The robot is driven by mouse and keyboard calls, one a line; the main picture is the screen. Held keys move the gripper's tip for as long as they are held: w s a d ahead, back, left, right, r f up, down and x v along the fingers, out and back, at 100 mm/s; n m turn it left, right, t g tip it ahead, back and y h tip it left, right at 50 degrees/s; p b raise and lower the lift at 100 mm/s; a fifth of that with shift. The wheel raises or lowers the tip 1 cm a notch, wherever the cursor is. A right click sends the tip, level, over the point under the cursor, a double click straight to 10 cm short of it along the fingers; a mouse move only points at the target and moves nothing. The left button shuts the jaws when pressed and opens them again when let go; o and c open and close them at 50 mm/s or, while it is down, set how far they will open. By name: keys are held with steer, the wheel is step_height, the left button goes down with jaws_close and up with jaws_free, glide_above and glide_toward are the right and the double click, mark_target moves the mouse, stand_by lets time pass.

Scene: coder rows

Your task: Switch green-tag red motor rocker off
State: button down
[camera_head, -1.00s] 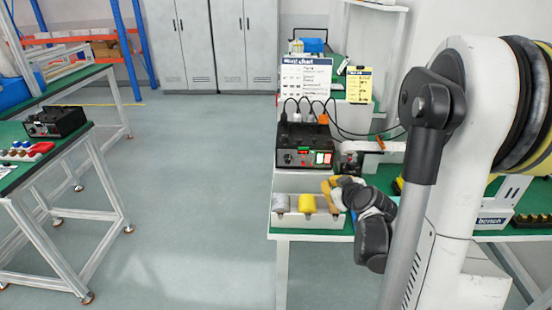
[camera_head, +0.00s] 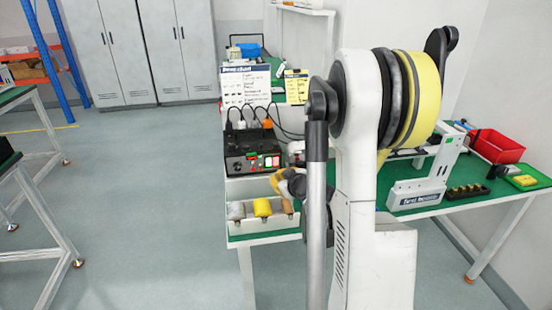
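A black control box (camera_head: 240,166) stands on the near end of the green-topped bench, left of my arm. Its front face carries lit rockers, a green one (camera_head: 253,158) and a red one (camera_head: 270,161); the tags are too small to read. Cables with white and orange plugs rise from its top. The dark and yellow end of my arm, with my gripper (camera_head: 291,183), is just right of and below the box's front, near the bins. My arm hides part of it, and I cannot make out the fingers or any contact.
Small bins (camera_head: 262,225) with grey, yellow and brown pieces sit at the bench's front edge. A chart (camera_head: 245,86) and a yellow sheet (camera_head: 296,87) stand behind the box. At right are a red tray (camera_head: 497,147) and a white stand (camera_head: 418,192).

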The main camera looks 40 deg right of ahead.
mark_target(272, 165)
steer(key=shift+w+d+r, duration=0.15)
steer(key=shift+w+d, duration=0.35)
steer(key=shift+w, duration=0.35)
steer(key=shift+w+d+r, duration=0.15)
steer(key=shift+w+d, duration=0.3)
steer(key=shift+w, duration=0.35)
steer(key=shift+w+d, duration=0.2)
steer(key=shift+w, duration=0.15)
steer(key=shift+w+d+r, duration=0.1)
steer(key=shift+w+d, duration=0.1)
steer(key=shift+w, duration=0.05)
stand_by(0.9)
steer(key=shift+s+a, duration=0.4)
steer(key=shift+s, duration=0.25)
steer(key=shift+s+a+f+b, duration=0.15)
steer(key=shift+s+a+b, duration=0.25)
steer(key=shift+s, duration=0.3)
steer(key=shift+s+a+f+b, duration=0.2)
steer(key=shift+s+a, duration=0.25)
steer(key=shift+s, duration=0.25)
steer(key=shift+s+a+f+b, duration=0.15)
steer(key=shift+s+a+b, duration=0.25)
steer(key=shift+s, duration=0.3)
